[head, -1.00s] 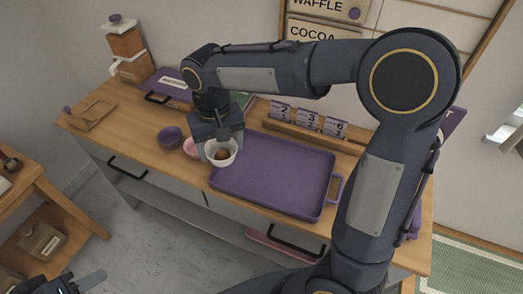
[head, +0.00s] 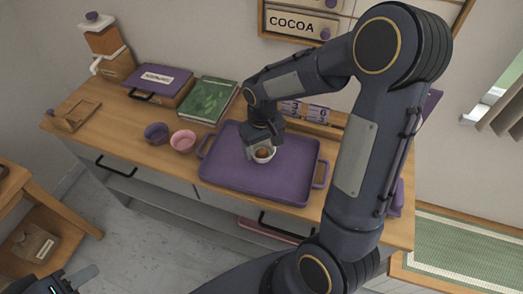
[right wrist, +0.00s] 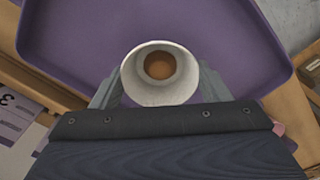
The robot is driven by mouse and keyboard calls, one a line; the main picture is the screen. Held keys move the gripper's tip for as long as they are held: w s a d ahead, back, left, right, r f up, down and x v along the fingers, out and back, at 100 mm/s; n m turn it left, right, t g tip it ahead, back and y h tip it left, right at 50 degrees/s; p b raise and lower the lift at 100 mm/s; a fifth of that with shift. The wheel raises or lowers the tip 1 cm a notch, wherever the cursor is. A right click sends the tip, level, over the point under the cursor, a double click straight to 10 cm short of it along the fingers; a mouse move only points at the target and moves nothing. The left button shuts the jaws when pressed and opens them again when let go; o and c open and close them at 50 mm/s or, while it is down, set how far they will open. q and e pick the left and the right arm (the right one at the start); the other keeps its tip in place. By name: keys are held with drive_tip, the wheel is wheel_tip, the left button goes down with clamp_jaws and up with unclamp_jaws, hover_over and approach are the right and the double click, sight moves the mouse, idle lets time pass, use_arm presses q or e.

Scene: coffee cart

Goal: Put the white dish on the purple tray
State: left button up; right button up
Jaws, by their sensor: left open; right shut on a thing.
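The white dish (head: 262,156) is a small round bowl with a brown round thing inside. My right gripper (head: 257,150) is shut on the dish, over the middle of the purple tray (head: 225,178). In the right wrist view the dish (right wrist: 160,92) sits between the two fingers (right wrist: 160,88), with the tray (right wrist: 80,50) behind it. I cannot tell whether the dish touches the tray. The tray lies flat on the counter and is otherwise bare. My left gripper (head: 70,280) is open and empty at the lower left, away from the counter.
A pink bowl (head: 183,141) and a purple bowl (head: 156,133) stand left of the tray. A green book (head: 208,100) and a purple-lidded box (head: 158,82) lie behind them. Number blocks (head: 318,114) stand behind the tray.

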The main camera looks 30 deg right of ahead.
sight(262, 155)
drive_tip(key=shift+f, duration=1.4)
drive_tip(key=o, duration=1)
drive_tip(key=shift+f, duration=0.1)
wheel_tip(262, 155, up, 12)
drive_tip(key=s+a+r+t+y, duration=0.1)
drive_tip(key=s+t, duration=0.1)
drive_tip(key=s, duration=0.4)
drive_tip(key=s+a+r+t+y, duration=0.1)
drive_tip(key=s+a, duration=0.1)
drive_tip(key=s, duration=0.3)
drive_tip(key=s+a+r+m+t+y, duration=0.1)
drive_tip(key=s+a+t, duration=0.1)
drive_tip(key=s, duration=0.4)
drive_tip(key=shift+s+r+t+y, duration=0.2)
drive_tip(key=shift+s+t+y, duration=0.1)
drive_tip(key=shift+y, duration=0.1)
